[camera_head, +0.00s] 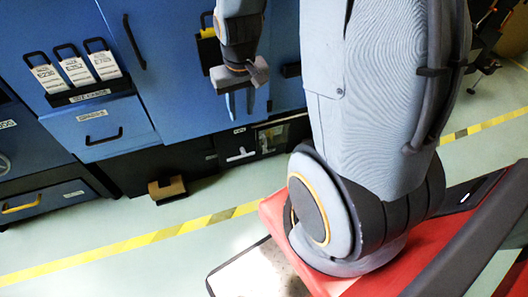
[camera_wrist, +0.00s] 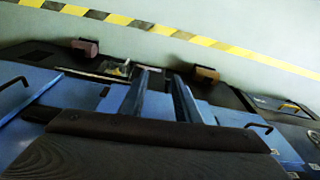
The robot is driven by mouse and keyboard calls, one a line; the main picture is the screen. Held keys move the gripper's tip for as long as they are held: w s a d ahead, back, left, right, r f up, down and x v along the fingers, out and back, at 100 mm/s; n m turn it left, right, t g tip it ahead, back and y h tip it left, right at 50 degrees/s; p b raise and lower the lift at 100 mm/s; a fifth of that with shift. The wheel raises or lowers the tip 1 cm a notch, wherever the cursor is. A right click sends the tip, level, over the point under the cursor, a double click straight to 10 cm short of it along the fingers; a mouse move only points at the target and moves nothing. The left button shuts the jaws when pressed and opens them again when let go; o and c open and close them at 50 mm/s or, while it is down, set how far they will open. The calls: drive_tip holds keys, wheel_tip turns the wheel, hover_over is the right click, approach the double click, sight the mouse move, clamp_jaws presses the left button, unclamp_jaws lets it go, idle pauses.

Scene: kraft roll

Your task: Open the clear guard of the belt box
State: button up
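My gripper (camera_head: 239,103) hangs in front of the blue machine in the head view, fingers pointing down. Its two fingers are apart with nothing seen between them; they also show apart in the wrist view (camera_wrist: 162,95). What looks like the belt box, with a clear guard (camera_head: 271,138), is low in the machine's dark base, below and right of my gripper. A framed, window-like panel that may be the same guard shows in the wrist view (camera_wrist: 106,68), left of the fingers. It is small and partly hidden, so I cannot tell its exact position.
The blue machine (camera_head: 185,75) has a drawer (camera_head: 100,128) and several tagged handles at left. A brown block (camera_head: 166,188) sits low by the floor. A yellow striped line (camera_head: 150,238) crosses the clear floor. A second drawer (camera_head: 45,203) is at lower left.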

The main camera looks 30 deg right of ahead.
drive_tip(key=w+d+f+m+t+b, duration=0.1)
drive_tip(key=w+d+f+b, duration=0.3)
drive_tip(key=f, duration=0.5)
drive_tip(key=w+d+f+b, duration=0.3)
drive_tip(key=f+b, duration=0.1)
drive_tip(key=f, duration=0.4)
drive_tip(key=m+t+h+b, duration=0.1)
drive_tip(key=m+h+b, duration=0.1)
drive_tip(key=b, duration=0.7)
approach(266, 145)
drive_tip(key=x, duration=0.4)
drive_tip(key=shift+f, duration=0.35)
drive_tip(key=b+x, duration=0.2)
drive_tip(key=x, duration=0.5)
drive_tip(key=shift+w+f, duration=0.1)
drive_tip(key=shift+w, duration=0.05)
clamp_jaws()
